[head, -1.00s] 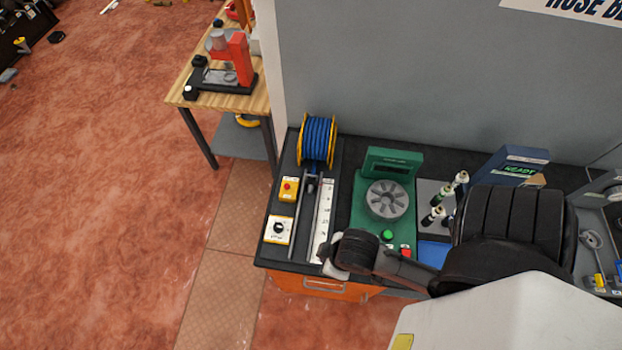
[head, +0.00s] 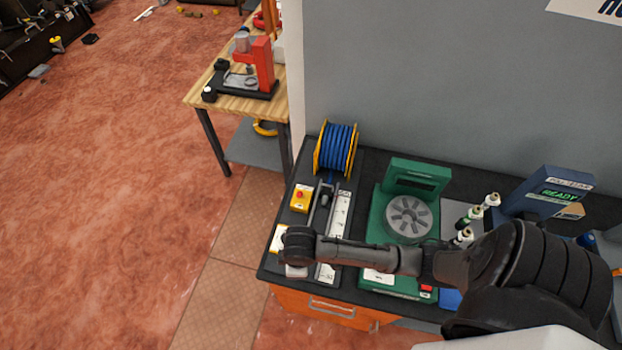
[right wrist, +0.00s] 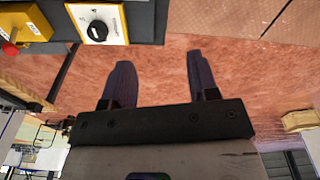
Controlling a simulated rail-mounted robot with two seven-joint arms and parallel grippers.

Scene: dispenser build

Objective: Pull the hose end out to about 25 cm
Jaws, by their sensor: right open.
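The blue hose (head: 340,146) is wound on a reel with yellow flanges at the back left of the bench. A short blue length leads from the reel's front toward a dark guide (head: 325,192) beside a white ruler strip (head: 341,208). I cannot make out the hose end. My right arm reaches across the bench from the right, its wrist over the ruler's near end and the dial box. In the right wrist view my right gripper (right wrist: 161,82) is open and empty, its fingers seen against the red floor. My left gripper is not in view.
A yellow box with a red button (head: 300,198) and a dial box (right wrist: 97,22) stand left of the guide. A green machine with a grey disc (head: 409,218) and several bottles (head: 477,216) stand to the right. Open floor lies left of the bench.

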